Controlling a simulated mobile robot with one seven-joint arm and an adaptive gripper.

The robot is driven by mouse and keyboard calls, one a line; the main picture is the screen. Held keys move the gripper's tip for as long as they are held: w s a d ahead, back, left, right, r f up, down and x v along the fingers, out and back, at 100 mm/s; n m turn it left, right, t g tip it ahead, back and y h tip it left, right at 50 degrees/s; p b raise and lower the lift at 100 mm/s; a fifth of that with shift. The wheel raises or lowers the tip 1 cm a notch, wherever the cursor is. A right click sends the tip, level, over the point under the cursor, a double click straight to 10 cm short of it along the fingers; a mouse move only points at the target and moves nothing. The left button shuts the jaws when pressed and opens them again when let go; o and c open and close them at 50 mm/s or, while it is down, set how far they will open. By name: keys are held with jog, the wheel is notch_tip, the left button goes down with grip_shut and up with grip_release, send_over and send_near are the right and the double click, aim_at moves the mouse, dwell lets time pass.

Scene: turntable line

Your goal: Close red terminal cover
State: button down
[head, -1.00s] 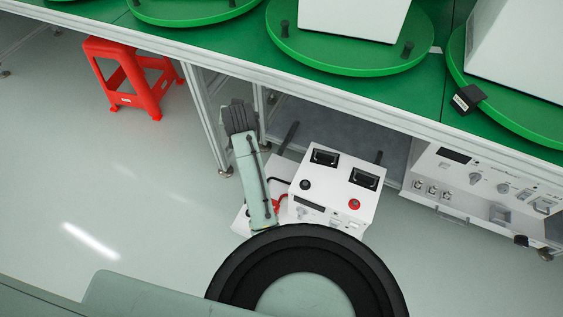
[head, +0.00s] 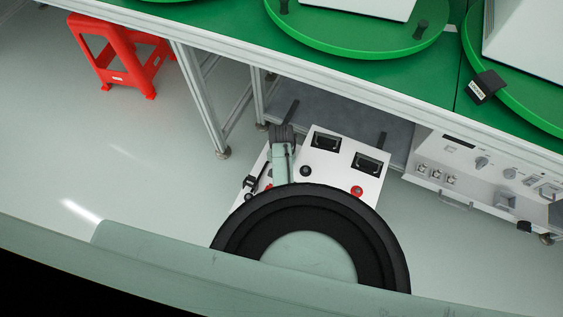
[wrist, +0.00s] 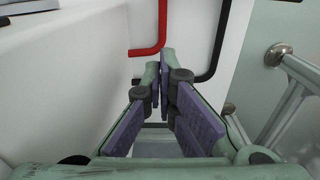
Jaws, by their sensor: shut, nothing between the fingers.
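A white instrument box (head: 318,168) stands low by the table, with two black-framed meters, a black knob (head: 306,171) and a red knob (head: 357,191) on its top. In the wrist view a red bent bar or cable (wrist: 160,30) and a black one (wrist: 215,50) run along a white face; I cannot tell whether either belongs to the red terminal cover. No cover is clearly recognisable. My gripper (head: 283,130) is over the left part of the box. In the wrist view my gripper (wrist: 167,62) is shut and empty, its tips just below the red bar's bend; contact is unclear.
A green table (head: 370,65) with turntables is above and behind the box. Its metal leg (head: 198,100) stands left of my gripper. A second white instrument (head: 480,175) is at the right. A red stool (head: 118,55) stands at the far left, with clear floor in front.

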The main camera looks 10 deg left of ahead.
jog(key=shift+s+a+r+p, duration=0.15)
jog(key=shift+s+p, duration=0.15)
jog(key=shift+s, duration=0.3)
jog(key=shift+s+a+r+p, duration=0.1)
jog(key=shift+s+p, duration=0.15)
jog(key=shift+s, duration=0.4)
jog(key=shift+s+a+r+p, duration=0.15)
jog(key=shift+s+p, duration=0.15)
jog(key=shift+s, duration=0.3)
jog(key=shift+s+t, duration=0.3)
jog(key=shift+t, duration=0.2)
